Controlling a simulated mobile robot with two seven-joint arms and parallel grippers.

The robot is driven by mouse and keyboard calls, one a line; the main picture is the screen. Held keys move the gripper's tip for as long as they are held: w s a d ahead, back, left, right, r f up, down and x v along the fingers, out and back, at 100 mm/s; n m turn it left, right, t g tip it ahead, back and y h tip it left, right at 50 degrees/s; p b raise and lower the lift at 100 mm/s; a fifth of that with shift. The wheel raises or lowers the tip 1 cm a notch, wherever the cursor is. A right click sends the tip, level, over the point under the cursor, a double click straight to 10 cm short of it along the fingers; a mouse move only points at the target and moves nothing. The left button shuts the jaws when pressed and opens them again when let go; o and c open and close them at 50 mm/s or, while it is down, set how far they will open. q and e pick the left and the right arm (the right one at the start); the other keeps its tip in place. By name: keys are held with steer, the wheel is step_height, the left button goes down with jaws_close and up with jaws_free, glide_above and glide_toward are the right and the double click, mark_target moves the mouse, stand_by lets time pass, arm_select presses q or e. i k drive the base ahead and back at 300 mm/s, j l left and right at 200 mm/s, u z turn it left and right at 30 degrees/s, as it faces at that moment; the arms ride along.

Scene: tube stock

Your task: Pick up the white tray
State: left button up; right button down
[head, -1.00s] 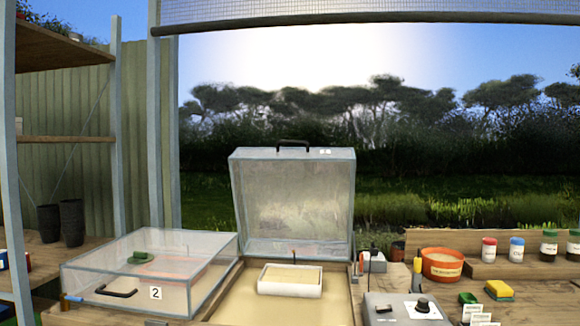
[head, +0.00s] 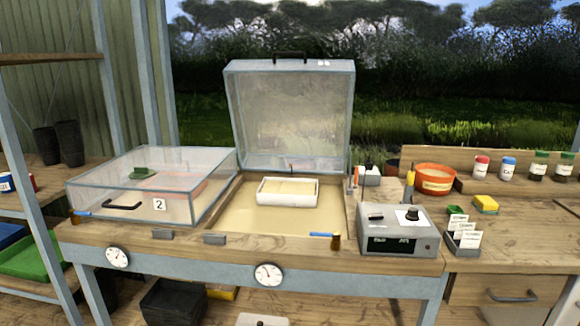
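The white tray (head: 287,200) is a small rectangular tray with a pale tan fill, in the head view near the middle. It sits on the sandy bed (head: 255,222) of an open propagator box. The box's clear lid (head: 290,115) stands raised behind the tray, with a black handle on top. Neither of my grippers shows in the head view.
A closed clear box marked 2 (head: 150,185) stands left of the open bed. A grey control box (head: 398,240) stands to the right, with an orange bowl (head: 436,179) and a yellow sponge (head: 486,204) beyond it. Shelves stand at the far left.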

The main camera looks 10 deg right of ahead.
mark_target(272, 191)
steer(key=i+l+u, duration=0.15)
steer(key=u, duration=0.2)
steer(key=i+l+u, duration=0.2)
steer(key=u, duration=0.15)
